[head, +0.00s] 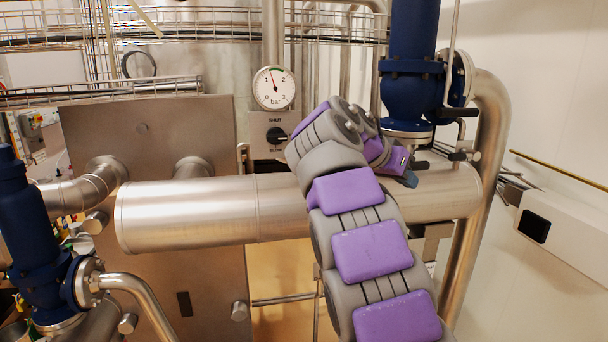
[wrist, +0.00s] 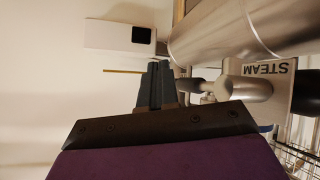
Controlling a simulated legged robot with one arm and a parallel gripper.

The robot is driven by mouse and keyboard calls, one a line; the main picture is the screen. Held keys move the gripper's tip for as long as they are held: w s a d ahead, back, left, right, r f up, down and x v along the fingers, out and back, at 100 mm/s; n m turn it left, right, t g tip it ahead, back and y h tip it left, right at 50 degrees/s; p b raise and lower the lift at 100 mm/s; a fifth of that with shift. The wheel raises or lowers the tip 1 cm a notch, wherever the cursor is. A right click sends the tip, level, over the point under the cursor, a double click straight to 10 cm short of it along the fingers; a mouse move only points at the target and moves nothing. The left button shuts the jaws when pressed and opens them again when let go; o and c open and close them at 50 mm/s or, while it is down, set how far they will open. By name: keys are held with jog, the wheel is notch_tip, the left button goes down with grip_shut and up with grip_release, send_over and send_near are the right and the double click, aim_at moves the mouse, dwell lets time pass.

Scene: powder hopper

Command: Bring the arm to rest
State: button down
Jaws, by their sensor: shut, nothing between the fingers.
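My arm (head: 370,250), grey with purple pads, rises from the bottom right of the head view and bends over in front of the thick horizontal steel pipe (head: 215,212). My gripper (head: 409,179) shows only partly at the arm's end, beside that pipe and below the right blue valve. In the wrist view my gripper (wrist: 156,85) has its dark fingers together, with nothing seen between them. Beside the fingers there is a metal fitting with a handle (wrist: 228,88). I cannot tell from these frames whether the fingers touch it.
A pressure gauge (head: 273,88) sits above a black SHUT/SLOW knob (head: 276,135). Blue valves stand at right (head: 410,85) and left (head: 35,245). A plate marked STEAM (wrist: 266,78) appears upside down in the wrist view. A white box (head: 560,225) is on the right wall.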

jog(key=s+d+f+n+g+y+b, duration=0.1)
jog(key=s+d+f+n+b, duration=0.15)
jog(key=s+f, duration=0.4)
jog(key=s+d+f+n+g+y+b, duration=0.1)
jog(key=s+d+f+n+y+b, duration=0.2)
jog(key=f, duration=0.6)
jog(key=s+a+f+n+g+y+b, duration=0.1)
jog(key=s+a+f+b, duration=0.3)
jog(key=s+f, duration=0.8)
jog(key=s+a+f+n+g+y+b, duration=0.1)
jog(key=s+f+b, duration=0.5)
jog(key=s+f, duration=0.6)
jog(key=s+a+f+n+g+y+b, duration=0.2)
jog(key=s+a+f+y+b, duration=0.2)
jog(key=s+a+f, duration=0.4)
jog(key=s+f+b, duration=0.1)
jog(key=s+f, duration=0.2)
jog(key=s, duration=0.2)
jog(key=shift+f+n, duration=0.35)
jog(key=shift+f, duration=0.05)
